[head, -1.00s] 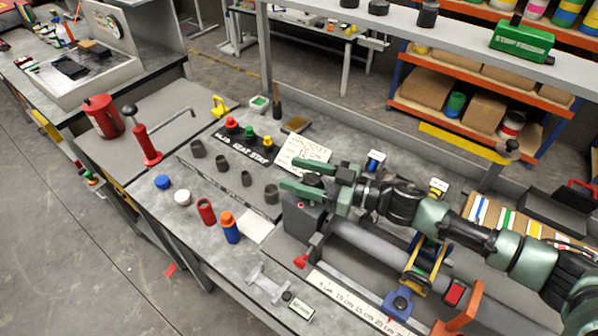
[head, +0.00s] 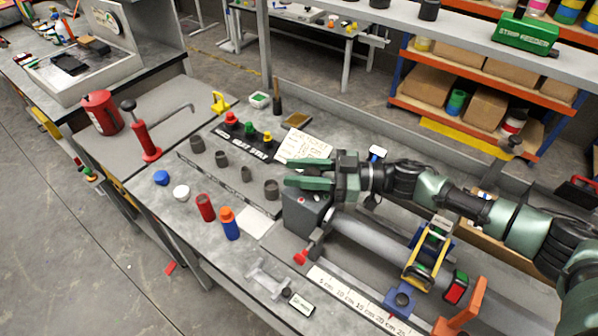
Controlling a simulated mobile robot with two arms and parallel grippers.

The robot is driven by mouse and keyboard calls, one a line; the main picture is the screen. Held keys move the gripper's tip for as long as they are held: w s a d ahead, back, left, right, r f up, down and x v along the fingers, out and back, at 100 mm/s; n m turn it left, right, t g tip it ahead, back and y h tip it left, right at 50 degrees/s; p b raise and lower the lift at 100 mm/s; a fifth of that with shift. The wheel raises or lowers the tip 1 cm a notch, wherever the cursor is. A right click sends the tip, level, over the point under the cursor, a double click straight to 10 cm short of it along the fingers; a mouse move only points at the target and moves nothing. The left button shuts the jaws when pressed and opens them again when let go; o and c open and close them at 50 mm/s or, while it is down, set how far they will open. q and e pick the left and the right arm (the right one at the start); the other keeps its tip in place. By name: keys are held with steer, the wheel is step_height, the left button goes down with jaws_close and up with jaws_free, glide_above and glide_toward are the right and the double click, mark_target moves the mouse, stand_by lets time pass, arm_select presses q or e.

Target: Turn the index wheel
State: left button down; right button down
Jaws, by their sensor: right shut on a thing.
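My right gripper (head: 290,181) has green fingers and comes in from the right. It sits at the top of the grey headstock block (head: 302,214) of the bench rig. A red-tipped lever (head: 301,257) sticks out at the front of the block. My left gripper is not in view.
A red bottle (head: 205,207), a blue bottle with orange cap (head: 229,224) and several dark cups stand left of the block. A grey shelf (head: 400,20) spans behind.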

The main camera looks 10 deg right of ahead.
steer(key=n+g+b, duration=0.2)
steer(key=g+b, duration=0.1)
steer(key=g, duration=0.1)
steer(key=s+n+g+b, duration=0.1)
steer(key=n+g+b, duration=0.2)
steer(key=g+b, duration=0.1)
steer(key=n+g+h+b, duration=0.1)
steer(key=n+g+b, duration=0.1)
steer(key=g+b, duration=0.1)
steer(key=shift+s+f+n+g, duration=0.25)
steer(key=shift+s+n+g, duration=0.05)
steer(key=shift+s+g, duration=0.1)
steer(key=shift+s+d+r+n+g+h+b, duration=0.15)
steer(key=shift+n+g+h+b, duration=0.2)
steer(key=shift+g+b, duration=0.25)
steer(key=shift+s+r+n+g+h+b, duration=0.15)
steer(key=shift+n+g+h+b, duration=0.1)
steer(key=shift+n+g+b, duration=0.35)
steer(key=shift+w, duration=0.1)
steer(key=c, duration=1)
jaws_free()
